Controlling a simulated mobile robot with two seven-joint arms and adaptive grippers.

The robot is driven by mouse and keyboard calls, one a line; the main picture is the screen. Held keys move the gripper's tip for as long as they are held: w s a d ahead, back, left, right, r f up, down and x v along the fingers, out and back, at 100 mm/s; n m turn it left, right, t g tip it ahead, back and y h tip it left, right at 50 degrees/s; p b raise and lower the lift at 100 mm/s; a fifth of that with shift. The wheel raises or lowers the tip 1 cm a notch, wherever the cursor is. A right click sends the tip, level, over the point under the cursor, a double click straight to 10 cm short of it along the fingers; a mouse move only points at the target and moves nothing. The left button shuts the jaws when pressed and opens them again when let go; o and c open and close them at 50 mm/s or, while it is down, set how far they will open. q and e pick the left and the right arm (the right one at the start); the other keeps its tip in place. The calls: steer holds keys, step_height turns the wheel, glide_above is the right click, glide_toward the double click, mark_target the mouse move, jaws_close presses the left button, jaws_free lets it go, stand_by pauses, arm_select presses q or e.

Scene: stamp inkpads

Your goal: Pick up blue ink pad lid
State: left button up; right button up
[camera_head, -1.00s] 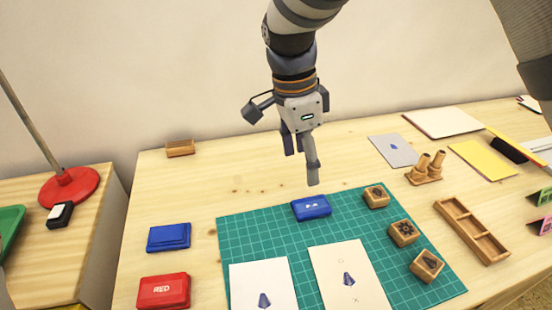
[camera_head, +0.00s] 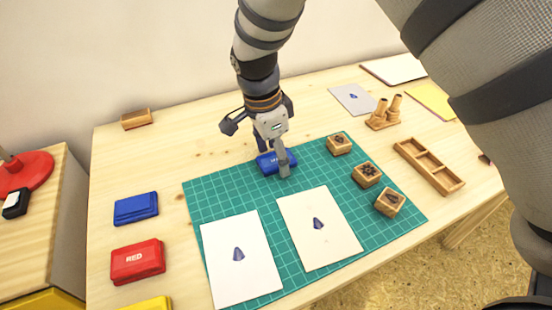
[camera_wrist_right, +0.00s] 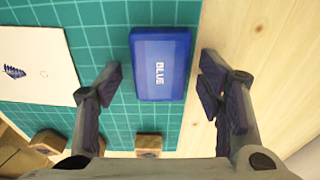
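The blue ink pad lid (camera_head: 266,166), marked BLUE, lies flat at the far edge of the green cutting mat. In the right wrist view the lid (camera_wrist_right: 160,88) lies ahead, between my open fingers. My right gripper (camera_head: 273,160) is low over it, one finger on its near side and one behind. In the right wrist view my right gripper (camera_wrist_right: 161,72) shows a gap between each finger and the lid. My arm and near finger hide part of the lid in the head view. My left gripper is out of view.
The mat (camera_head: 200,205) holds two white cards (camera_head: 240,275) and several wooden stamps (camera_head: 366,173). An unlabelled blue pad (camera_head: 136,208) and a red pad (camera_head: 137,260) sit left of it. A wooden tray (camera_head: 428,165) lies right. The table between left pads and mat is clear.

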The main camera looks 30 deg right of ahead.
steer(key=c, duration=0.5)
steer(key=shift+c, duration=0.2)
